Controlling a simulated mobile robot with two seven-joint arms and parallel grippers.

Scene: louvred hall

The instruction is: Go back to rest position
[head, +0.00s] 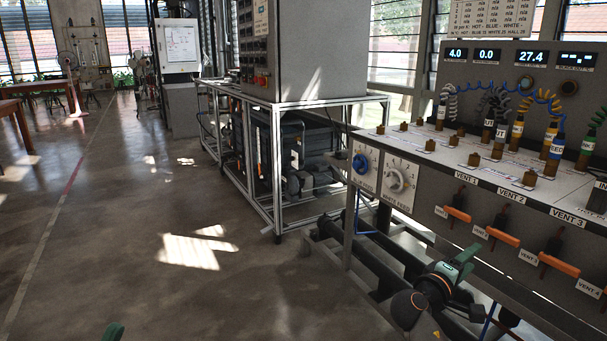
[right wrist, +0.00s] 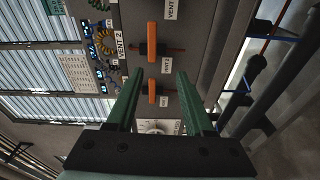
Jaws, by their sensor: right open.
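My right gripper (head: 461,260) is low in front of the panel bench in the head view, below the vent handles. In the right wrist view, its two green fingers (right wrist: 160,76) stand apart with nothing between them. The orange vent handles show beyond the fingertips in that view, and I see no grasp on them. Only a small green tip of my left gripper (head: 113,332) shows at the bottom edge of the head view. Its jaws cannot be made out.
The panel bench (head: 480,170) with orange handles (head: 502,236), a white dial (head: 398,178) and a blue knob (head: 361,164) fills the right side. A metal frame rack (head: 273,170) stands behind it. The floor at left is clear; a wooden table (head: 30,88) is far left.

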